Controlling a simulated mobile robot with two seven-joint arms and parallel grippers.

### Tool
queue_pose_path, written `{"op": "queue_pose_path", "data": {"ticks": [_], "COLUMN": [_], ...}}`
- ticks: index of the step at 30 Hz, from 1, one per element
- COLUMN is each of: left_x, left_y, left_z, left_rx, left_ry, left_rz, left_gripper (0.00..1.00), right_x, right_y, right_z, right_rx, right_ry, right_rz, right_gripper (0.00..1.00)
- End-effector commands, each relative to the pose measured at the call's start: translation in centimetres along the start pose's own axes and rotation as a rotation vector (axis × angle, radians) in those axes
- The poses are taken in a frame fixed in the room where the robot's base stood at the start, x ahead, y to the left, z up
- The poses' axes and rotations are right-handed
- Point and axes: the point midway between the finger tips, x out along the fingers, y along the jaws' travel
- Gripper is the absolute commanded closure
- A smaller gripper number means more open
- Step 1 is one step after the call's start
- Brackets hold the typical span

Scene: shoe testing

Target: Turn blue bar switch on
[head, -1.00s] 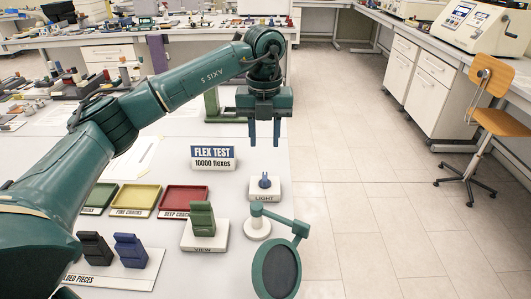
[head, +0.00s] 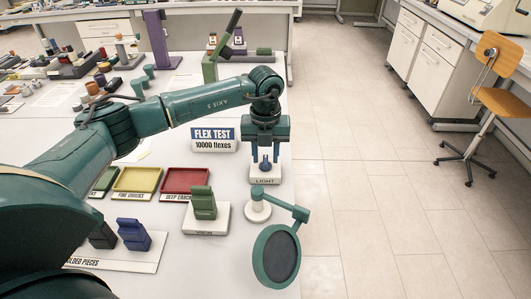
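The blue bar switch (head: 265,166) stands upright on a small white base labelled LIGHT (head: 266,180), near the table's right edge. My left gripper (head: 265,158) points down over it, with one finger on each side of the blue bar. The fingers look apart, with a gap showing between them and the bar. Part of the switch is hidden by the fingers, and I cannot tell whether they touch it. My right gripper is not in view.
A FLEX TEST sign (head: 214,140) stands just left of the gripper. A round magnifier on a jointed arm (head: 277,254) is in front. A green piece (head: 203,203) sits on the VIEW stand, beside yellow (head: 136,180) and red trays (head: 186,183). Floor lies to the right.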

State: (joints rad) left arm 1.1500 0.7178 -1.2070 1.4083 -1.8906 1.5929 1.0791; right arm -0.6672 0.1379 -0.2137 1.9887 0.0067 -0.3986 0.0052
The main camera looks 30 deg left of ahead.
Motion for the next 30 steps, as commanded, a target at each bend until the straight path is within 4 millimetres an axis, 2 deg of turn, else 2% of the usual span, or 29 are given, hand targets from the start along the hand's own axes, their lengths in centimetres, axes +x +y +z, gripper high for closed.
{"op": "queue_pose_path", "data": {"ticks": [4, 12, 25, 30], "left_x": [0.87, 1.03, 0.98, 0.97], "left_y": [-0.01, 0.0, 0.0, 0.0], "left_z": [-0.02, 0.0, 0.0, 0.01], "left_rx": [0.001, 0.001, 0.0, 0.001], "left_ry": [0.0, 0.0, 0.0, -0.001], "left_rz": [0.0, 0.0, 0.0, 0.0], "left_gripper": [0.65, 0.65, 1.0, 1.0], "right_x": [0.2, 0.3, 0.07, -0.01], "right_y": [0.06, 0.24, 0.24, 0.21], "right_z": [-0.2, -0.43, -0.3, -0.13], "right_rx": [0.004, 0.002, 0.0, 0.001], "right_ry": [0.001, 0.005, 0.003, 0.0], "right_rz": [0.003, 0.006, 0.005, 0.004], "right_gripper": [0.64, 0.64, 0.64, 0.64]}}
